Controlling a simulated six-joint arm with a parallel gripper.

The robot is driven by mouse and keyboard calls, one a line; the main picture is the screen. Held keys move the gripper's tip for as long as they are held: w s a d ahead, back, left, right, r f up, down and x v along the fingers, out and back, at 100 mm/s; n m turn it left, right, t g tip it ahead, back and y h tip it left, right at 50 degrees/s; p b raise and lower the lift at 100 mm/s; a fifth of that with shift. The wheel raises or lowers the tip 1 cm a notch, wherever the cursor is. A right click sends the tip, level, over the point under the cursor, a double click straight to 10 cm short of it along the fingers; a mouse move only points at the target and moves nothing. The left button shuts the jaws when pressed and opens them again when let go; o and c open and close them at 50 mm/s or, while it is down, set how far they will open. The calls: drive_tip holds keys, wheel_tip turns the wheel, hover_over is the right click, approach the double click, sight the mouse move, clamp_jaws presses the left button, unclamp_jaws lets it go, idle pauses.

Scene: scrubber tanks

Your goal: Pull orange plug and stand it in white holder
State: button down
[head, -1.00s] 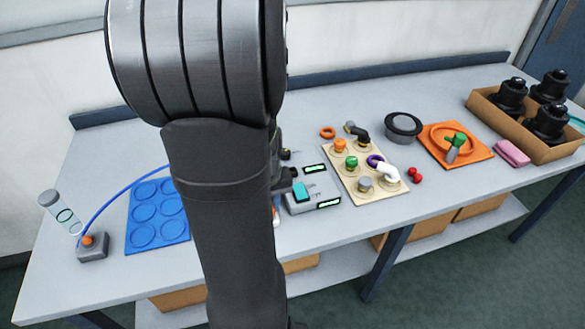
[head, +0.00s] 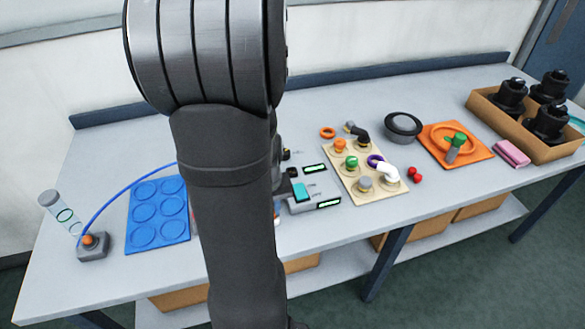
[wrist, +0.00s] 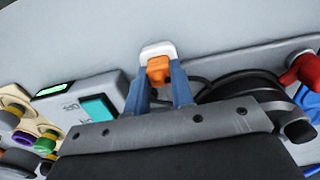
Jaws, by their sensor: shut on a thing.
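In the wrist view, my gripper (wrist: 158,82) has its two blue-grey fingers closed on the sides of an orange plug (wrist: 158,70). The white holder (wrist: 158,49) shows right at the plug's far end, around its upper edge. I cannot tell whether the plug sits inside it or only against it. In the head view my arm hides the gripper, the held plug and the white holder.
Dark cables (wrist: 235,85) and a red part (wrist: 300,70) lie to the right. In the head view, a blue tray (head: 160,212) and a grey block with an orange top (head: 93,246) stand left.

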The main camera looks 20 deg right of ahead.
drive_tip(key=c, duration=0.7)
unclamp_jaws()
drive_tip(key=shift+r, duration=4.25)
drive_tip(key=shift+f, duration=0.1)
wheel_tip(320, 180, down, 8)
drive_tip(key=shift+r, duration=0.45)
